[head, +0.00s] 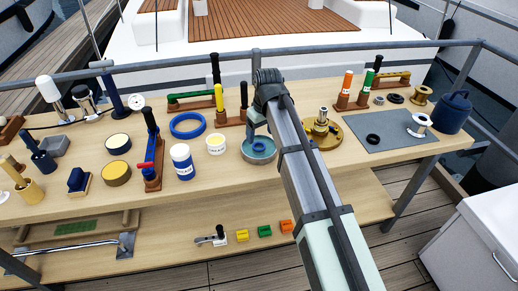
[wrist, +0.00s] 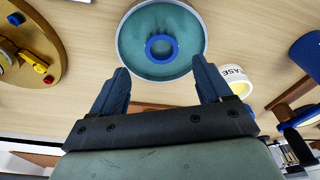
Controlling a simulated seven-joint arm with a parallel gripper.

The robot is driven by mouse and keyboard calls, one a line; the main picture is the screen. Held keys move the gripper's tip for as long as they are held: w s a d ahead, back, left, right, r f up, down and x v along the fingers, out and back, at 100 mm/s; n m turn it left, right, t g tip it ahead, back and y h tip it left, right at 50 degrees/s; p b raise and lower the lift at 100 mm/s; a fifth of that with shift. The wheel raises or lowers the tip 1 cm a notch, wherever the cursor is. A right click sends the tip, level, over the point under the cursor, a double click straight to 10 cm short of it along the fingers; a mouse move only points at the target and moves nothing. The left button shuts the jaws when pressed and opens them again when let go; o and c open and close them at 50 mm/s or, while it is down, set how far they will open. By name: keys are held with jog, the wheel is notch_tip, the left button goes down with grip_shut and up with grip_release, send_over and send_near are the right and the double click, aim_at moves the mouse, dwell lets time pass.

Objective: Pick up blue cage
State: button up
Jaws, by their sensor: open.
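A small blue ring (wrist: 162,61), which may be the blue cage, lies in a round teal dish (wrist: 130,45) with a pale rim. In the head view, the blue ring (head: 258,152) and the dish (head: 247,156) sit on the table beside my arm. A larger blue ring (head: 187,136) lies farther left on the table. My gripper (wrist: 161,82) is open and empty, its two dark blue fingers apart near the dish's edge, with the small ring ahead between their lines. In the head view my arm partly hides the gripper.
A white-and-yellow labelled jar (head: 216,145) and a blue-and-white jar (head: 182,163) stand left of the dish. A brass flanged part (head: 326,139) is on the right. Upright-handled tools (head: 219,97) stand behind. A railing (head: 150,69) runs along the back.

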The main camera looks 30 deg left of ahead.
aim_at(259, 144)
jog(key=shift+a+f, duration=0.15)
jog(key=shift+f, duration=1.25)
jog(key=shift+a+f, duration=0.1)
jog(key=shift+f, duration=1.3)
jog(key=c, duration=1.2)
